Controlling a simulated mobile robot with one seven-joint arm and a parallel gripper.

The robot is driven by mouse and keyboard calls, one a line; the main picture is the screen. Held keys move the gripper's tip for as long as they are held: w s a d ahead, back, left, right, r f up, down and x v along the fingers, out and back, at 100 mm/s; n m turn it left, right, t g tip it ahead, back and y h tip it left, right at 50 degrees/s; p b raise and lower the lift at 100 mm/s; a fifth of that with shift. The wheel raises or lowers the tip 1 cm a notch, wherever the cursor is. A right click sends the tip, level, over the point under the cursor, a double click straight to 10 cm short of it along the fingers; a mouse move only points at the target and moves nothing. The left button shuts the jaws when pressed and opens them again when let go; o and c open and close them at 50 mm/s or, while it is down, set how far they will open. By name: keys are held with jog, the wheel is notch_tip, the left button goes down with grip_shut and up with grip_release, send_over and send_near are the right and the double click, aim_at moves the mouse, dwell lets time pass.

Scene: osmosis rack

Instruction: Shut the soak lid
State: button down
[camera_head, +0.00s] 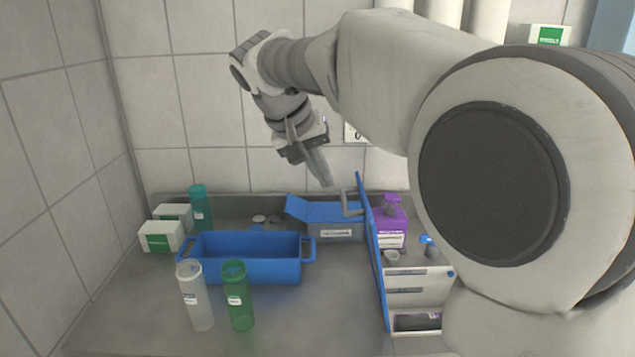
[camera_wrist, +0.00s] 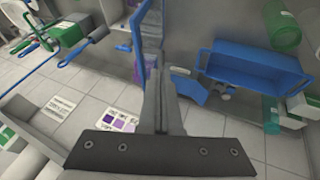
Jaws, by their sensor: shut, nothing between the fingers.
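A grey box with a white label (camera_head: 336,233) stands at the back of the counter. Its blue lid (camera_head: 325,211) has a raised flap at the left; I cannot tell how far it is open. A blue piece that looks like this lid (camera_wrist: 190,88) also shows in the wrist view. A tall blue panel (camera_head: 373,255) with a grey handle (camera_head: 350,206) stands upright just right of the box. My gripper (camera_head: 326,182) is shut and empty, pointing down above the box and left of the panel's top. Its fingers (camera_wrist: 160,85) are together in the wrist view.
A blue tray (camera_head: 250,270) with end handles sits left of the box. Green (camera_head: 238,300) and clear (camera_head: 197,300) bottles stand before it. A purple bottle (camera_head: 391,235) and a white shelf unit (camera_head: 418,285) are right of the panel. The front middle counter is free.

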jog(key=w+a+f+h, duration=0.1)
jog(key=w+a+f, duration=0.1)
jog(key=w+a, duration=0.35)
jog(key=w+d+f+m, duration=0.1)
jog(key=w+d+f, duration=0.2)
jog(key=d+f, duration=0.4)
jog(key=shift+w+d+f, duration=0.15)
jog(key=shift+w+f, duration=0.15)
jog(key=shift+w, duration=0.05)
